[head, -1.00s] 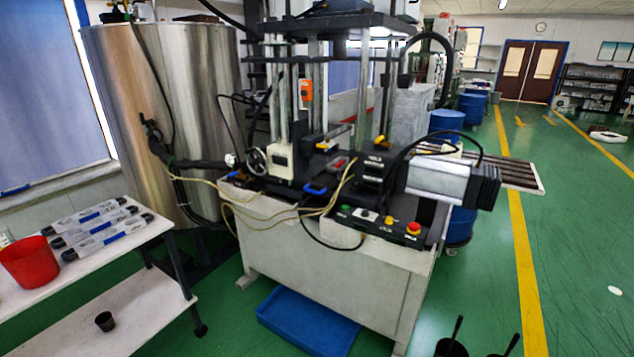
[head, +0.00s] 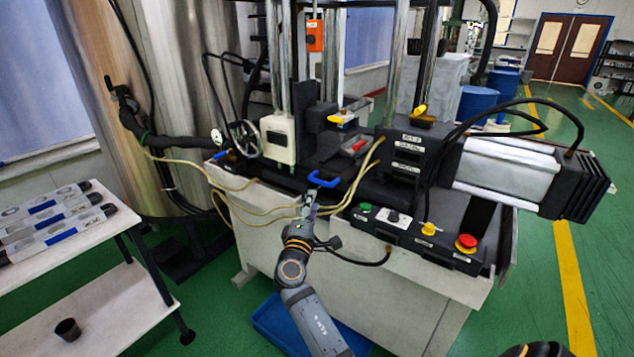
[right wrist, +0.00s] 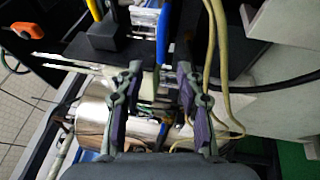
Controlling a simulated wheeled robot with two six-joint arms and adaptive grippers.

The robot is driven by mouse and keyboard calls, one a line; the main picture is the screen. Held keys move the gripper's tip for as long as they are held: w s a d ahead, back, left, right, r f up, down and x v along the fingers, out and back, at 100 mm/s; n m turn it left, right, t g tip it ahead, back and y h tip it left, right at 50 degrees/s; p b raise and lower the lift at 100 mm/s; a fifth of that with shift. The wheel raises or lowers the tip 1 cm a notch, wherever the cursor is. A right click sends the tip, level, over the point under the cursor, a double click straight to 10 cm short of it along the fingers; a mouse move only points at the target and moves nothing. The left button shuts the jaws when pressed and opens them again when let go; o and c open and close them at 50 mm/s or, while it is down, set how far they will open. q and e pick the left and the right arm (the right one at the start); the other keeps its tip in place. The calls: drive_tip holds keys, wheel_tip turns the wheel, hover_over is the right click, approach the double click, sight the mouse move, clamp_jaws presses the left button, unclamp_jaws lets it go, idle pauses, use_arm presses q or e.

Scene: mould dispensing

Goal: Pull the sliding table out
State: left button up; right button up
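The sliding table's blue handle (head: 322,181) sits at the front of the dark bed of the machine. It also shows in the right wrist view (right wrist: 163,35) as an upright blue bar. My right gripper (head: 309,199) is just in front of and below the handle. In the right wrist view its two fingers stand apart, and the space between them (right wrist: 159,72) lines up roughly with the blue bar. It appears open and not closed on the handle. The dark sliding table (head: 330,168) lies behind the handle, partly hidden. My left gripper is not in view.
A control panel with green, yellow and red buttons (head: 467,243) is right of my gripper. Cream hoses (head: 262,207) loop close by on the left. A motor block (head: 505,165) juts out right. A white side table (head: 75,230) stands left. A blue bin (head: 275,325) is below.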

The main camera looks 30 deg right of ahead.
sight(319, 182)
drive_tip(key=p+x, duration=0.1)
drive_tip(key=x, duration=0.9)
drive_tip(key=shift+w+d+f, duration=0.1)
drive_tip(key=shift+w+f, duration=0.05)
drive_tip(key=shift+c, duration=0.2)
clamp_jaws()
